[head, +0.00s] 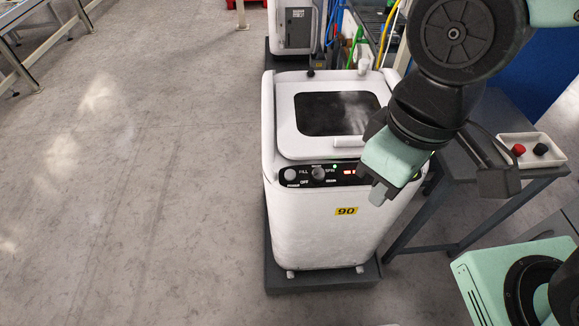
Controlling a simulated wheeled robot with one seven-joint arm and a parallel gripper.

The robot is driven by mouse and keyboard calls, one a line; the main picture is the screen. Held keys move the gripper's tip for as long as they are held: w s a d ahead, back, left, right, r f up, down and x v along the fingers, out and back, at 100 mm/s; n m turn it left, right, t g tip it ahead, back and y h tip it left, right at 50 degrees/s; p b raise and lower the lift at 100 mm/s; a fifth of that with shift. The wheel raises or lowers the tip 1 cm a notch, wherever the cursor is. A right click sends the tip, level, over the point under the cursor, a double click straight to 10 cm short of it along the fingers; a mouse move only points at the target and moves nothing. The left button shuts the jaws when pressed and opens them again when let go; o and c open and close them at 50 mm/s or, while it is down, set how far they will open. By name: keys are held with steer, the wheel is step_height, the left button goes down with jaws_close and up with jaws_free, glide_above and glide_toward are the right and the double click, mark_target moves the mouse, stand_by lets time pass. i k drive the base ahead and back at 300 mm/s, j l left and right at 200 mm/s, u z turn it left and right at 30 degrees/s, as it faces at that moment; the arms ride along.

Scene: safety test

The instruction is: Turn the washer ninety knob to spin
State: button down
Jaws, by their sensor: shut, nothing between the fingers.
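The washer (310,225) is a white top-loading machine with a dark window in its lid and a yellow 90 label (346,211) on its front. Its black control panel (304,181) carries a light knob (291,174) at the left by FILL and OFF, and a grey knob (318,173) by SPIN. A green light and red lights show to the right of the knobs. The knobs' exact pointer directions are too small to tell. My gripper (376,190) is shut and empty in front of the panel's right end, apart from both knobs, and hides that end.
The washer stands on a dark base (310,283). Another white machine (293,28) is behind.

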mark_target(317, 174)
steer(key=k+l+u, duration=0.15)
steer(key=u, duration=0.2)
steer(key=k+l+u, duration=0.15)
steer(key=u, duration=0.2)
steer(key=k+u, duration=0.15)
steer(key=u, duration=0.2)
